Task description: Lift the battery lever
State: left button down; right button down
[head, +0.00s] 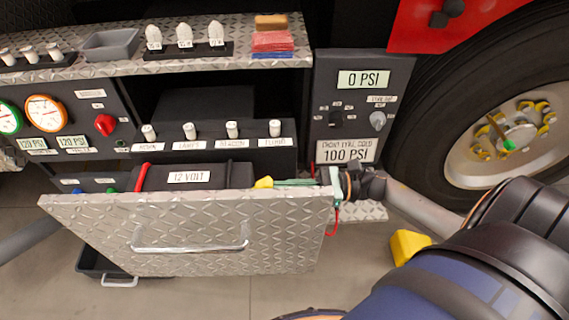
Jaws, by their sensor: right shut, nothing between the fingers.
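A black battery box labelled "12 VOLT" (215,178) sits behind a diamond-plate front panel (185,222) with a bar handle (190,248). A red bar (141,177) stands tilted at the box's left end. A small yellow piece (264,182) shows at its right end. I cannot tell for sure which of the two is the battery lever. My right gripper (282,183) comes in from the right, just above the panel's top edge. Its fingers are shut and empty, with their tips close beside the yellow piece; contact is unclear. My left gripper is out of view.
A shelf with several labelled white knobs (232,130) overhangs behind the box. A "0 PSI" panel (363,80) stands right of it, beside a large wheel (510,145). A red cable (333,218) hangs by the panel's right edge. A yellow block (408,247) lies at lower right.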

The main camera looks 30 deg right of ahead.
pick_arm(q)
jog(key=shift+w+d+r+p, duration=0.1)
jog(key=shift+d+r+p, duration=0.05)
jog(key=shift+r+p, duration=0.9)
pick_arm(e)
jog(key=shift+w+a+r+h, duration=0.15)
jog(key=shift+a+r, duration=0.05)
jog(key=shift+r, duration=0.3)
jog(key=shift+w+a+r+h, duration=0.15)
jog(key=shift+a+r, duration=0.05)
jog(key=shift+r, duration=0.3)
jog(key=shift+r+g, duration=0.15)
jog(key=shift+g, duration=0.15)
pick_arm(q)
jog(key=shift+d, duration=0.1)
